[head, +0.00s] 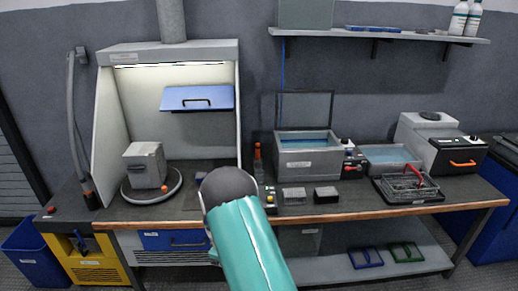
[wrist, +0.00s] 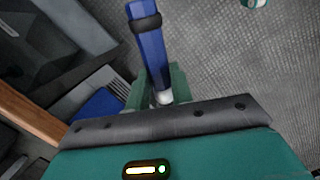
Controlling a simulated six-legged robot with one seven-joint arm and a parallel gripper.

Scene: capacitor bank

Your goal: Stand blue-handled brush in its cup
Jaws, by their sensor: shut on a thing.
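The blue-handled brush (wrist: 150,45) shows in the wrist view as a blue shaft with a black band near the top of the picture. My gripper (wrist: 159,88) has its green fingers shut on it, around the shaft close to a pale end. The brush's other end runs toward the picture's top edge, and I cannot make out bristles. In the head view my teal arm reaches up from the bottom middle and hides the gripper and brush. I cannot clearly pick out the cup in either view.
The workbench (head: 345,208) spans the head view. It carries a fume hood (head: 110,110) with a grey box (head: 144,165), an orange-topped bottle (head: 258,165), a water bath (head: 306,160) and a wire rack (head: 408,188). A wall shelf (head: 400,36) hangs above. The wrist view shows grey floor.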

